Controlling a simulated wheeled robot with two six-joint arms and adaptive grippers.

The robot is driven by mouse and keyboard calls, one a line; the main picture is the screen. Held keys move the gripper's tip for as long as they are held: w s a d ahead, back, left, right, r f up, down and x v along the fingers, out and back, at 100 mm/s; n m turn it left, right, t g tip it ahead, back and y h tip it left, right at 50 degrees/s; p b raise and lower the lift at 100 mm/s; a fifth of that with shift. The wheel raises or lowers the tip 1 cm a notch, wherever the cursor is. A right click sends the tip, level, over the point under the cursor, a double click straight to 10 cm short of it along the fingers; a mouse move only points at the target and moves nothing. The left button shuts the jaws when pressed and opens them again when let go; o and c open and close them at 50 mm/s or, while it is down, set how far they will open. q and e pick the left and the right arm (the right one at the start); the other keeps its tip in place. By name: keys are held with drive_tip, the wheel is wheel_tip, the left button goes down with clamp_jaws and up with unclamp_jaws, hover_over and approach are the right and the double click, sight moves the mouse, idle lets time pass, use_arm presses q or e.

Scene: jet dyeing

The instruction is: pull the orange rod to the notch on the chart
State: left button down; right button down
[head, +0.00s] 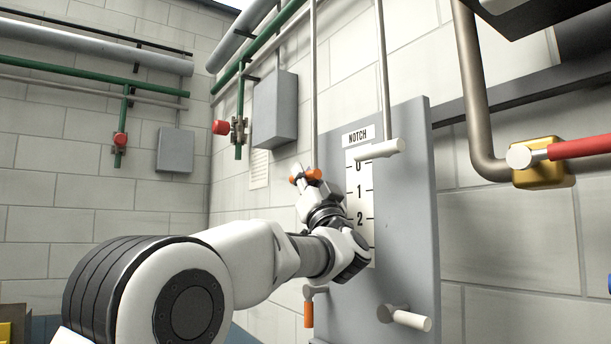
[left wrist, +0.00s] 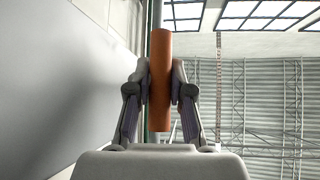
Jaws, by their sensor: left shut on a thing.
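The orange rod handle (head: 315,174) sits at the left edge of the grey panel, on a thin vertical rod. My left gripper (head: 306,178) is shut on it; the left wrist view shows the orange cylinder (left wrist: 160,50) clasped between both fingers (left wrist: 160,88). In the head view the handle stands left of the chart (head: 361,200), between the heights of marks 0 and 1 in the picture. The chart carries a NOTCH label (head: 358,136) on top; its lower part is hidden behind my left wrist. My right gripper is out of view.
A white handle (head: 380,149) hangs on another rod right of the chart. A white peg (head: 405,317) and a small orange handle (head: 308,312) are low on the panel (head: 410,230). A pipe with a yellow valve (head: 541,164) is at right.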

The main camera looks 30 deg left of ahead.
use_arm(q)
wheel_tip(320, 180, down, 14)
drive_tip(key=b, duration=0.9)
drive_tip(key=shift+r+b, duration=0.15)
drive_tip(key=shift+b, duration=0.15)
drive_tip(key=shift+r, duration=0.1)
drive_tip(key=c, duration=1)
unclamp_jaws()
drive_tip(key=shift+c, duration=0.2)
drive_tip(key=v, duration=1.2)
drive_tip(key=shift+a, duration=0.15)
